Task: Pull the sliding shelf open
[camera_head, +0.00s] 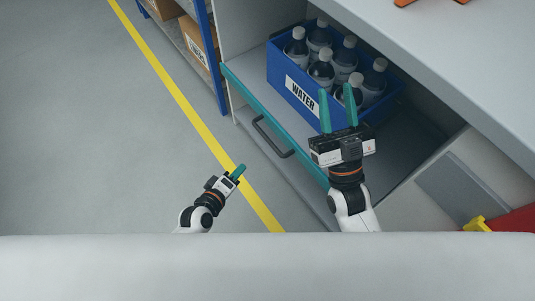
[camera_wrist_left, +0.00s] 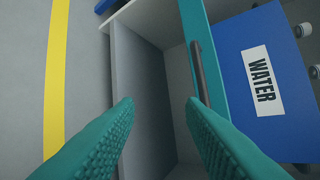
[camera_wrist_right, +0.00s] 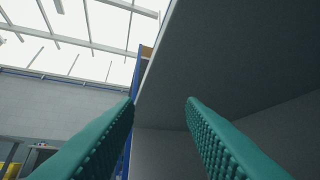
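The sliding shelf has a teal front edge (camera_head: 248,95) and a dark handle (camera_head: 270,138). Its front edge looks about level with the cabinet front. A blue WATER crate (camera_head: 290,92) with several bottles stands on the shelf. My left gripper (camera_head: 239,172) is open and empty, in front of the shelf and apart from the handle. In the left wrist view the handle (camera_wrist_left: 199,72) lies beyond the right fingertip, with nothing between the fingers. My right gripper (camera_head: 336,92) is open and empty, appearing in front of the crate; the right wrist view shows an empty gap between its fingers (camera_wrist_right: 160,104).
A grey top surface (camera_head: 450,60) overhangs the shelf at the right. A blue rack with cardboard boxes (camera_head: 200,45) stands at the top left. A yellow floor line (camera_head: 180,95) crosses clear floor. A red and yellow object (camera_head: 505,220) is at the lower right.

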